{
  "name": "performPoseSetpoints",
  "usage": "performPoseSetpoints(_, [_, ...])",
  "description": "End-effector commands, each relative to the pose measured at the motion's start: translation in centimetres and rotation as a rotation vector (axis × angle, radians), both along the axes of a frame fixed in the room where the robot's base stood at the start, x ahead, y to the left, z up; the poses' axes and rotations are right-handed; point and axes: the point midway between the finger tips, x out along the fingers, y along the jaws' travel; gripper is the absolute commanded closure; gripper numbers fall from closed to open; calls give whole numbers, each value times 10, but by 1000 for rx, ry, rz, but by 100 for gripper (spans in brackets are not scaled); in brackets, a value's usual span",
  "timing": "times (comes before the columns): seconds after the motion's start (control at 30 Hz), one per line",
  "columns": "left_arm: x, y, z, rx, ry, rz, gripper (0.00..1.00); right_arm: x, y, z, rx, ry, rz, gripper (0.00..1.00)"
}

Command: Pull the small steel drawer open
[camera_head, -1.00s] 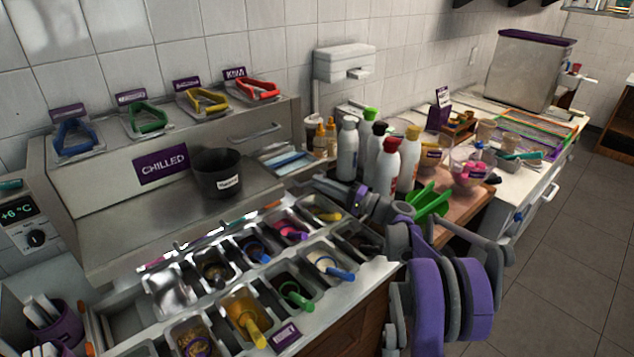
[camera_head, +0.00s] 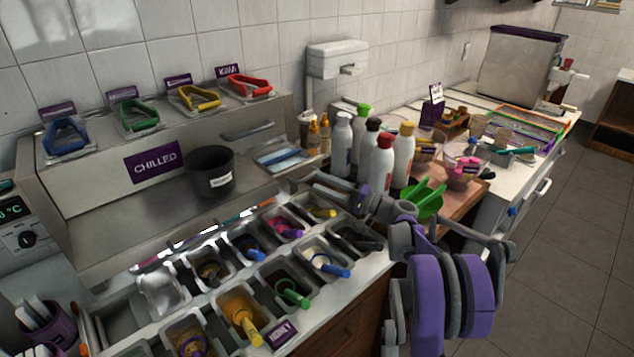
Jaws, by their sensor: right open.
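The steel unit with the CHILLED label has a small steel drawer front (camera_head: 246,148) with a horizontal bar handle (camera_head: 248,132), right of the label. The drawer appears closed, its front level with the unit's face. My right gripper (camera_head: 302,181) reaches in from the right, above the back right end of the topping pans. Its fingers point left and are open and empty. They are to the right of and below the handle in the picture, apart from it. My left gripper is not in view.
A black pot (camera_head: 211,172) stands on the steel ledge, left of the drawer. Sauce bottles (camera_head: 378,163) stand close behind my right gripper. A green scoop (camera_head: 424,197) lies beside my arm. Topping pans (camera_head: 287,290) with spoons fill the front.

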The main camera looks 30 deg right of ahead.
Motion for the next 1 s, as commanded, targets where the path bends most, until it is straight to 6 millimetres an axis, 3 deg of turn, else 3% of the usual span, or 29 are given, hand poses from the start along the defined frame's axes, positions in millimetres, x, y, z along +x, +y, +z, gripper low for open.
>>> performPoseSetpoints(0.2, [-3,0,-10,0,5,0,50,-40,-25,-10,-1,1,-4,57])
performPoseSetpoints(0.4, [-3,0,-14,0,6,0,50,-65,-39,-13,0,1,-3,57])
performPoseSetpoints(1.0, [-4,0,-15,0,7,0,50,-72,-43,-14,0,0,-1,57])
